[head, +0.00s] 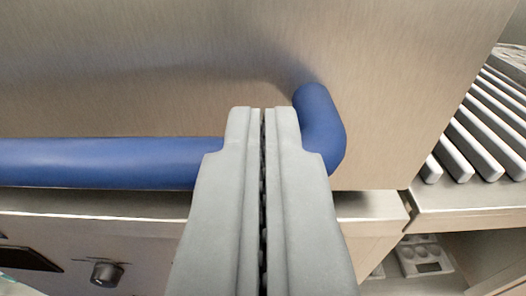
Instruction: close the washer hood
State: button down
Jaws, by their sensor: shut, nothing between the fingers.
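The washer hood (180,60) is a brushed metal panel filling the upper part of the head view. A blue bar handle (100,162) runs across its lower part and bends back into the hood at its right end. My gripper (263,110) is shut and empty, its fingertips in front of the handle near that right bend. The fingers hide part of the bar, and I cannot tell whether they touch it. The washer body (150,235) lies below the hood's lower edge, with a dark gap showing at right.
A dark display and a knob (106,273) are on the washer front at lower left.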

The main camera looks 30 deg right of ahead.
jog(key=shift+f, duration=1.65)
